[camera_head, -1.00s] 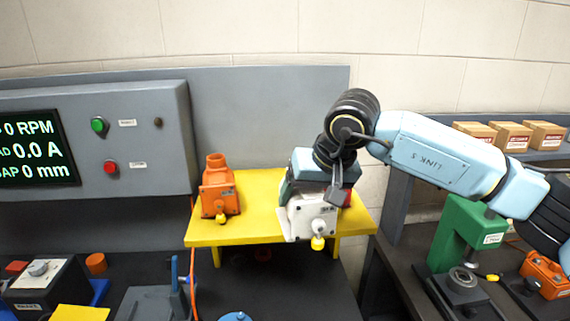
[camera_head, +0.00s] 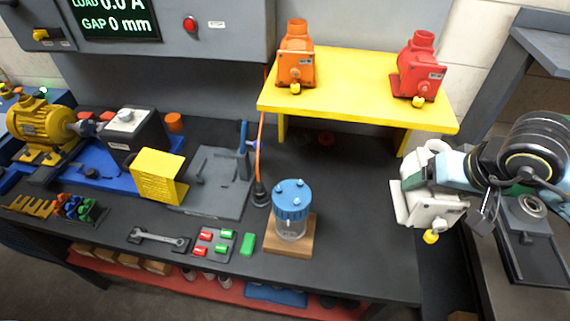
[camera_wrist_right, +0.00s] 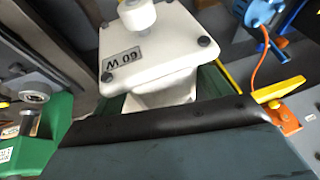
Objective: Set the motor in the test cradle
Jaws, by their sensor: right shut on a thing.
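The white motor (camera_head: 432,205) with a yellow tip hangs in my right gripper (camera_head: 452,178), off the right front corner of the yellow shelf. In the right wrist view the white motor (camera_wrist_right: 150,75) shows a "60 W" label, close in front of the gripper. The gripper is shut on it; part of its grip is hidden. A grey plate fixture (camera_head: 218,190) with a blue upright lever, apparently the test cradle, lies on the bench left of the motor and is empty. My left gripper is not in view.
An orange motor (camera_head: 296,68) and a red motor (camera_head: 420,70) stand on the yellow shelf (camera_head: 350,85). A blue-lidded jar (camera_head: 291,208) stands between the white motor and the fixture. A yellow block (camera_head: 158,176) is left of the fixture. The dark bench right of the jar is clear.

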